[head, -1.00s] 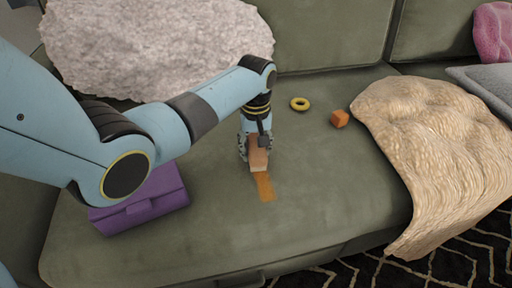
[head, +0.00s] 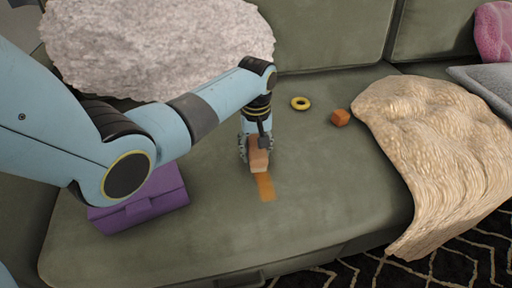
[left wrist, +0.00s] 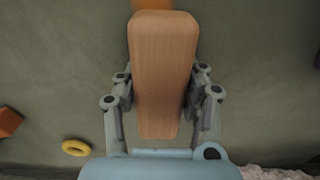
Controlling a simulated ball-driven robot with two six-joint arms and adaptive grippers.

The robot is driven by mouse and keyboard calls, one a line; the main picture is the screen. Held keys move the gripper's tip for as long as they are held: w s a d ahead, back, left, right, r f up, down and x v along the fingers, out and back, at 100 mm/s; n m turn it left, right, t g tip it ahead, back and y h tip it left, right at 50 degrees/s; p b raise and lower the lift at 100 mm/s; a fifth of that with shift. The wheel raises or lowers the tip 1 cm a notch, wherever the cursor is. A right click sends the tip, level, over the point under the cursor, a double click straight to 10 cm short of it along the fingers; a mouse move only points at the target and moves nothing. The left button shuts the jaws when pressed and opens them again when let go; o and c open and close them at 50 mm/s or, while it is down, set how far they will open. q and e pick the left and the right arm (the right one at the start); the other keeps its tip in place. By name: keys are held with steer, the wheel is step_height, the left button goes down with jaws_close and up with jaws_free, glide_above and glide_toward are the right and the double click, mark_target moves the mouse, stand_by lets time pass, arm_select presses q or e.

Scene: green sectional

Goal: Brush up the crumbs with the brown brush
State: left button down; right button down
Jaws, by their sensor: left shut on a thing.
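My left gripper (head: 257,150) is shut on the brown brush (head: 259,160), a wooden block held over the green seat cushion. In the left wrist view the brush (left wrist: 162,75) fills the space between the two fingers (left wrist: 160,100). An orange-brown patch of crumbs (head: 266,187) lies on the cushion just in front of the brush and touches its near end in the picture. A bit of the patch shows past the brush in the left wrist view (left wrist: 152,4). Whether the brush's underside touches the cushion is hidden. My right gripper is not in view.
A purple box (head: 140,205) sits left of the brush, under my left arm. A yellow ring (head: 300,103) and an orange block (head: 340,118) lie behind to the right. A beige blanket (head: 430,140) covers the right side. The front middle of the cushion (head: 330,200) is clear.

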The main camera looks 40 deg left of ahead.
arm_select(q)
steer(key=shift+f+b, duration=0.3)
steer(key=shift+f, duration=0.35)
